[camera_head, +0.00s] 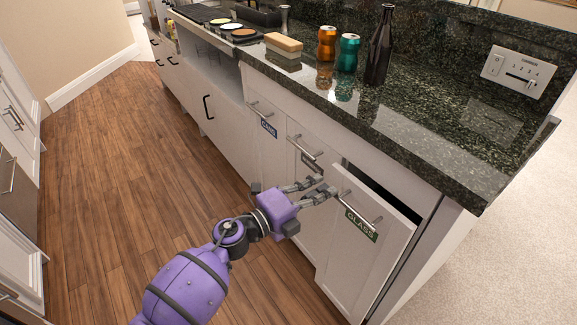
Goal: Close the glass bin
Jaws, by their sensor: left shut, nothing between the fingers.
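The glass bin (361,262) is a white pull-out front at the right end of the cabinet row, with a bar handle and a green label reading GLASS. It stands partly out, and a dark gap shows behind its top edge. My left gripper (328,188) is just left of the bin's upper left edge, in front of the neighbouring bin front. My right gripper is not in view.
The CANS bin (267,142) and a middle bin with a handle (301,148) look shut. Above them, the dark granite counter (430,130) holds an orange can (326,43), a teal can (347,53) and a dark bottle (380,45). The wooden floor (120,200) is clear at left.

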